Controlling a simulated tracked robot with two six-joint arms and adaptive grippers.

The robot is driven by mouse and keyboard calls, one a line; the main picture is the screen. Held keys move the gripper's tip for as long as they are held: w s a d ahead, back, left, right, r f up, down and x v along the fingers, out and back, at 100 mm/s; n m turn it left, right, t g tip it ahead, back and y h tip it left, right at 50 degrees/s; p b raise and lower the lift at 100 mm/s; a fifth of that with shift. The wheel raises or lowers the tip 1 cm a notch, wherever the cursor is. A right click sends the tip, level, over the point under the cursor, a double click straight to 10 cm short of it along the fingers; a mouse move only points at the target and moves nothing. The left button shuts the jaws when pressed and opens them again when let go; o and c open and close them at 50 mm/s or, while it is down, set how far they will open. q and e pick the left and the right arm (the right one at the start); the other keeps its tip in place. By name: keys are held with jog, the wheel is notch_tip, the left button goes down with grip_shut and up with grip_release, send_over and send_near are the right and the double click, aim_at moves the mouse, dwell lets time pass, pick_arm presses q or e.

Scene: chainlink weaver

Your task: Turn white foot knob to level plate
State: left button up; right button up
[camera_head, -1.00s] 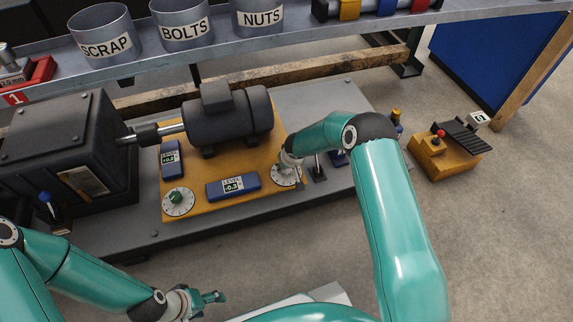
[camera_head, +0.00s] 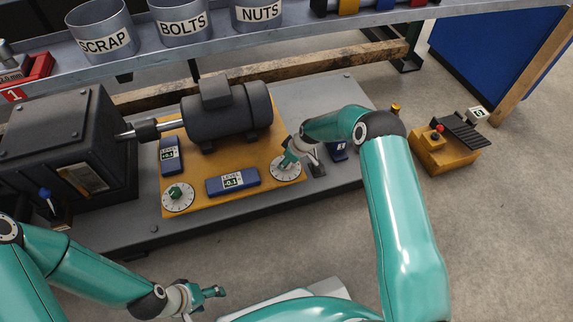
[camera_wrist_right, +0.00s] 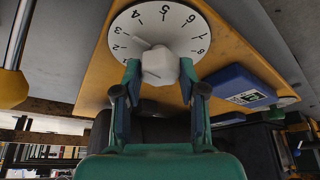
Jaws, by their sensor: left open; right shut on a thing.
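The yellow plate (camera_head: 205,160) carries a motor and two dialled foot knobs. The white foot knob (camera_wrist_right: 160,66) stands on a numbered white dial (camera_wrist_right: 150,20); its pointer lies near 3 in the right wrist view. My right gripper (camera_wrist_right: 157,80) is shut on that knob, one finger on each side. In the head view my right gripper (camera_head: 291,155) is over the right-hand dial (camera_head: 285,170) and mostly hides the knob. A blue level display (camera_head: 233,181) at the plate's front reads about -0.1. My left gripper (camera_head: 212,293) is open and empty, in front of the base.
A green knob (camera_head: 175,193) sits on the left dial. A second blue display (camera_head: 171,155) is at the plate's left; its reading is too small to trust. The motor (camera_head: 228,113) is coupled to a dark gearbox (camera_head: 65,140). A yellow box (camera_head: 443,152) stands on the floor at right.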

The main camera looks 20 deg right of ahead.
jog(key=shift+n+b, duration=0.5)
jog(key=shift+b, duration=0.05)
jog(key=o, duration=1.1)
jog(key=v, duration=1.2)
jog(key=shift+w+d, duration=0.1)
jog(key=shift+d, duration=0.05)
